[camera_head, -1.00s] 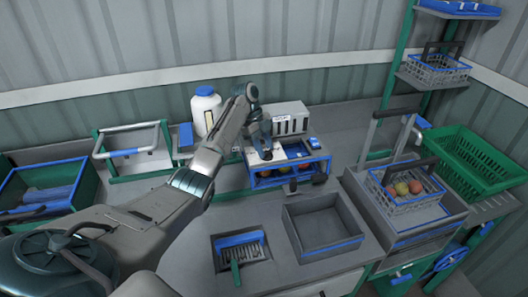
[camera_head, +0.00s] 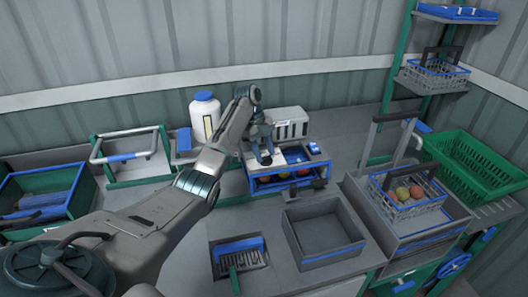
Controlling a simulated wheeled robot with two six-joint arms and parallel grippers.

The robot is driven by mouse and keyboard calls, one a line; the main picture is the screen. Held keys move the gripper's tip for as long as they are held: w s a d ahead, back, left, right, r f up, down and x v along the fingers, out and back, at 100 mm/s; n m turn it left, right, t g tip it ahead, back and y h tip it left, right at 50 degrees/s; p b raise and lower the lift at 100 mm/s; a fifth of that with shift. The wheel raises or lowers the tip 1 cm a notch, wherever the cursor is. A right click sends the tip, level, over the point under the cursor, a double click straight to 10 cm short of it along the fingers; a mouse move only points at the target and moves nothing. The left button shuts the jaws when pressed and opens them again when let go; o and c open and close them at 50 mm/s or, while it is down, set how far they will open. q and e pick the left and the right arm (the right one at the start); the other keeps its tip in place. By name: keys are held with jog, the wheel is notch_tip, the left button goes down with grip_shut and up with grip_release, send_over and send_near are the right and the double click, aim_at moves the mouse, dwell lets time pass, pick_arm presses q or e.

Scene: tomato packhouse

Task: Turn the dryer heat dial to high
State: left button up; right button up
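What looks like the dryer (camera_head: 290,181) is a low blue-framed box with red and yellow fruit visible inside. A pale box with dark slots (camera_head: 290,128) stands right behind it. My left arm reaches in from the left, and my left gripper (camera_head: 264,158) points down at the left part of the dryer's top, by a white panel. I cannot tell whether it touches the panel. Its fingers are small and dark, so their opening is unclear. I cannot make out the heat dial; the gripper may hide it. My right gripper is not in view.
A white jar with a blue lid (camera_head: 205,118) stands left of the dryer, close to my arm. An empty grey tray (camera_head: 322,235) and a blue brush (camera_head: 240,254) are in front. A fruit basket (camera_head: 410,207) stands right. A green crate (camera_head: 478,160) is further right.

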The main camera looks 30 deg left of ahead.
pick_arm(q)
jog(key=shift+o, duration=1.3)
jog(key=p+v, duration=0.7)
jog(key=v, duration=0.3)
jog(key=shift+a+r, duration=0.25)
jog(key=shift+r, duration=0.1)
jog(key=shift+d+f, duration=0.1)
